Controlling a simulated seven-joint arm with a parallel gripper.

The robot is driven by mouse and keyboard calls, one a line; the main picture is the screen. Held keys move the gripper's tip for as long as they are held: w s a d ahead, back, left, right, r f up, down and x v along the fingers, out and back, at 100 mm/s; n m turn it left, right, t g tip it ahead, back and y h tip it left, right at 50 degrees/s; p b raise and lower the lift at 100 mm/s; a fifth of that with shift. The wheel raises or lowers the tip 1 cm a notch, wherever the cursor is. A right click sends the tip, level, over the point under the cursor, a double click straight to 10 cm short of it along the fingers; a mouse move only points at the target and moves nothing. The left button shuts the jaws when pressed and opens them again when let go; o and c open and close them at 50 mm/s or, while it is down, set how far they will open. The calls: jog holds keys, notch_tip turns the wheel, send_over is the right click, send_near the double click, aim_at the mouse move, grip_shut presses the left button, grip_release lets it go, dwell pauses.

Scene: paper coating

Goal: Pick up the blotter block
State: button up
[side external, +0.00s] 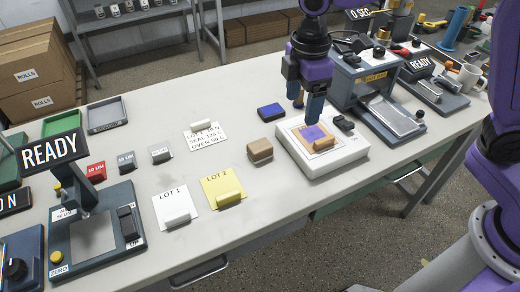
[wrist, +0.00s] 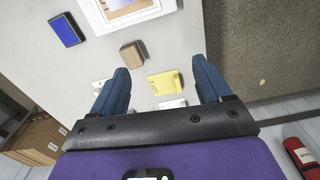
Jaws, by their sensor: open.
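A small brown block (side external: 260,151), which I take to be the blotter block, sits on the pale table left of a white flat device (side external: 347,158). In the wrist view the brown block (wrist: 132,55) lies on the table near the left fingertip. My gripper (side external: 307,108) is open and empty, pointing down. In the side view it appears over or behind the white device, right of the block and apart from it. In the wrist view my gripper (wrist: 160,65) shows two blue fingers spread wide. The white device carries a sheet with a purple patch (side external: 313,133).
A blue pad (side external: 271,111) lies behind the block. A yellow LOT 2 card (side external: 222,188) and a white LOT 1 card (side external: 174,208) lie in front-left. A grey press (side external: 366,85) stands right. Bare table lies between the block and the label card (side external: 206,134).

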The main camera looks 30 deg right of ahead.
jog(key=n, duration=0.2)
send_over(263, 144)
notch_tip(263, 144, down, 2)
notch_tip(263, 144, down, 18)
jog(key=shift+d+r, duration=0.1)
dwell(0.4)
jog(key=c, duration=1.1)
